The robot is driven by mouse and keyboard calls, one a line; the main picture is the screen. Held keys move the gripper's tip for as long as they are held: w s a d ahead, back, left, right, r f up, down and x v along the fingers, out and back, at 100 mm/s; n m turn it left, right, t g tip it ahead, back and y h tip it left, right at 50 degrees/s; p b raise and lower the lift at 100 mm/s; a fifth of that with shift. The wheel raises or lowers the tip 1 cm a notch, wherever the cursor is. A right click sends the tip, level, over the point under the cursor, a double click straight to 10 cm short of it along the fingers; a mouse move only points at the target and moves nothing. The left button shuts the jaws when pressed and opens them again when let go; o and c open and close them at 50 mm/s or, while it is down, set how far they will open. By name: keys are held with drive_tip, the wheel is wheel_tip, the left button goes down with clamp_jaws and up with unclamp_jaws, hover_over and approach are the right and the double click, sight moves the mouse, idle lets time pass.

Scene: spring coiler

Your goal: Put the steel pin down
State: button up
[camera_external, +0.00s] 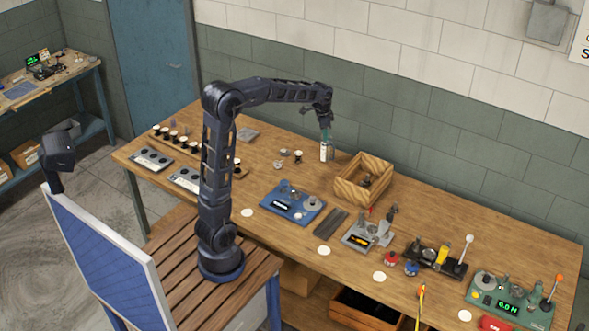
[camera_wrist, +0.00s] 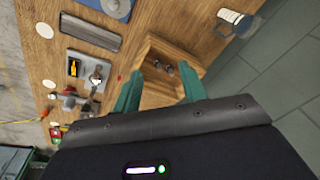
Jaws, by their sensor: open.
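The wooden box (camera_external: 345,187) stands open on the bench near the wall; it also shows in the wrist view (camera_wrist: 146,47). Small dark cylindrical pieces (camera_wrist: 168,68) lie inside it, and one dark piece shows in the external view (camera_external: 367,181). I cannot tell for sure whether one of them is the steel pin. My gripper (camera_external: 326,134) is raised above the bench, back and left of the box. Its two green fingers (camera_wrist: 162,78) are spread apart with nothing seen between them except the box beyond.
A blue device (camera_external: 293,203), a dark flat bar (camera_external: 331,223) and a grey device (camera_external: 367,236) sit in front of the box. Several small black-topped pieces line the left rear.

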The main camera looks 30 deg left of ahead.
drive_tip(key=s+a+n+t, duration=0.1)
drive_tip(key=s+a+n, duration=0.2)
drive_tip(key=s, duration=0.8)
drive_tip(key=s+a+n+t, duration=0.1)
drive_tip(key=s+a+n, duration=0.2)
drive_tip(key=s, duration=0.9)
drive_tip(key=s+a+n, duration=0.3)
drive_tip(key=s+a, duration=0.3)
drive_tip(key=s, duration=0.6)
drive_tip(key=shift+s+a+n+t, duration=0.15)
drive_tip(key=shift+s+n+t, duration=0.05)
drive_tip(key=shift+n+t, duration=0.2)
drive_tip(key=shift+f, duration=0.1)
